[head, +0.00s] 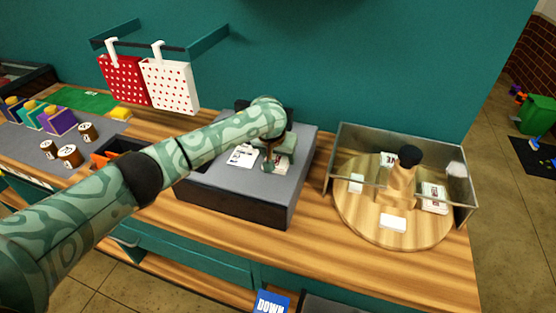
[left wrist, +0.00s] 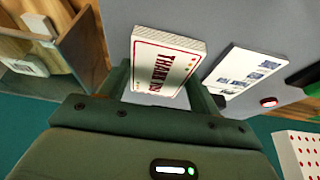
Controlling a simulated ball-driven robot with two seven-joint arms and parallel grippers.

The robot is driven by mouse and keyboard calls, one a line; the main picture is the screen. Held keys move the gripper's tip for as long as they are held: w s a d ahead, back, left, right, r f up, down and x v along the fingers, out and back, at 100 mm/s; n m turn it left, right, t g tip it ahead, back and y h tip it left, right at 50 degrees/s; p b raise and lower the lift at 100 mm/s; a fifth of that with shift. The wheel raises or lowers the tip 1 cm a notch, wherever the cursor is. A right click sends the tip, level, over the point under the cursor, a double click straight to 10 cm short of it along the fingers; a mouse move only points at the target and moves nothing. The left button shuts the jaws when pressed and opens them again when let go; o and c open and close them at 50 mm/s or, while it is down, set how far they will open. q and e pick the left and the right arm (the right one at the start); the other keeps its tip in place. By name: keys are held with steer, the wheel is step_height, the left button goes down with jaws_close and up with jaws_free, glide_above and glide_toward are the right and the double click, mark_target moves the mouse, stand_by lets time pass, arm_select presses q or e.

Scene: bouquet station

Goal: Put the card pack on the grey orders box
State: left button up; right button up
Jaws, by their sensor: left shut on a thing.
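The card pack, white with red "THANK YOU" lettering, is between the fingers of my left gripper (left wrist: 165,92) in the left wrist view (left wrist: 163,62). My left gripper (head: 275,158) is shut on it. In the head view the card pack (head: 284,163) shows partly behind the gripper, over the right part of the grey orders box (head: 250,193). The box's grey top (left wrist: 215,20) lies under the pack in the left wrist view. I cannot tell whether the pack touches it. My right gripper is not in view.
A white printed sheet (head: 242,155) lies on the box top, left of the pack. A round wooden turntable (head: 372,233) with clear walls and several white items stands to the right. Red and white dotted bags (head: 170,87) hang at the back left. Labelled jars (head: 69,155) stand at left.

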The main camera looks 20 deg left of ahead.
arm_select(q)
steer(key=shift+f, duration=0.35)
steer(key=o, duration=1)
steer(key=shift+f, duration=0.1)
